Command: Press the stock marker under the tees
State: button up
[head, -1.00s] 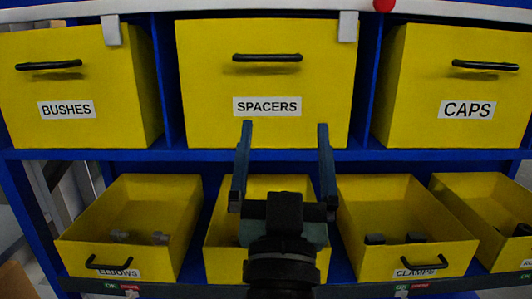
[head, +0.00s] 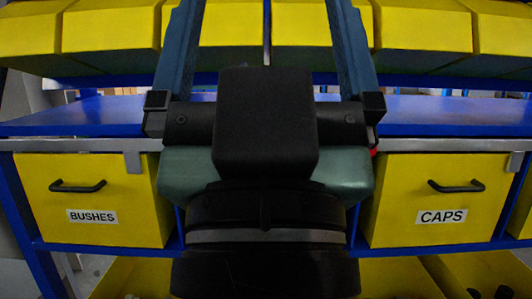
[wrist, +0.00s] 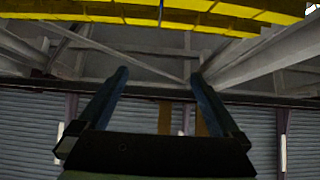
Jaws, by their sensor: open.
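My gripper (head: 265,20) is large in the middle of the head view, with its two fingers spread apart and pointing up. It is open and empty, and its fingers also show spread in the wrist view (wrist: 158,75). No tees label and no stock marker shows in either view now. My gripper and wrist hide the middle of the rack, and the front rail of the lowest row is below the head picture.
The bushes bin (head: 92,190) is at left and the caps bin (head: 440,190) at right. Yellow bins (head: 110,25) line the top, above a blue shelf (head: 75,117). Lower open bins (head: 130,275) show partly. A red knob (head: 374,153) peeks out beside my gripper.

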notch_tip(320, 180, up, 13)
jog(key=p, duration=1)
